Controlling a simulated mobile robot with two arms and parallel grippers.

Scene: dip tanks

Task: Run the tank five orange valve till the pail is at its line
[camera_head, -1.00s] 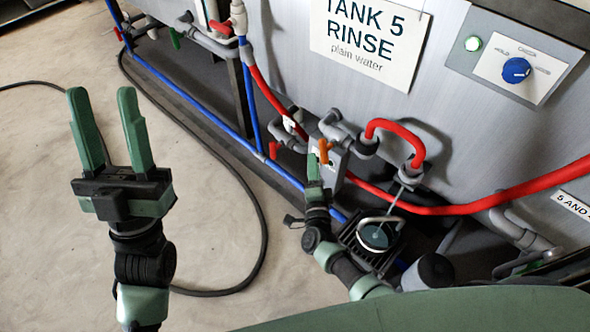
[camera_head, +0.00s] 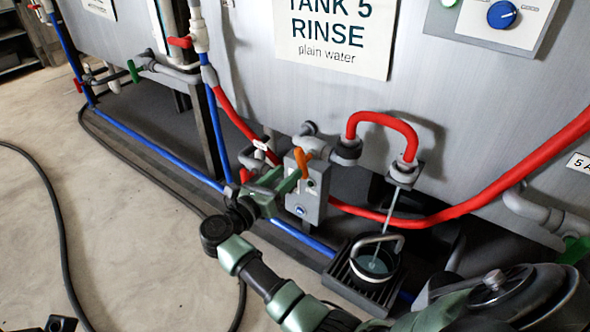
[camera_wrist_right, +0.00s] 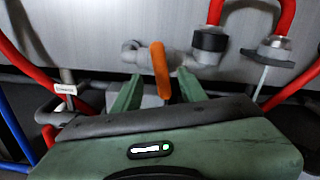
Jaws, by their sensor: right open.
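The orange valve handle (camera_head: 302,161) stands upright on grey pipework below the Tank 5 sign (camera_head: 335,38). My right gripper (camera_head: 289,180) is open at the handle. In the right wrist view the orange handle (camera_wrist_right: 160,70) shows between the two spread green fingers (camera_wrist_right: 157,92); I cannot tell whether they touch it. The dark pail (camera_head: 374,268) sits on a black grate below the red hose's outlet, its bail raised. A thin pale line runs from the outlet toward the pail; liquid shows inside, but I cannot make out its line. My left gripper's fingers are out of view.
A grey box (camera_head: 306,198) sits just below the orange valve. A red-handled valve (camera_head: 180,42) and a green-handled one (camera_head: 133,71) are to the left. Red hose (camera_head: 470,205) and blue pipe (camera_head: 150,151) run along the tank. Black cable lies on the open floor at left.

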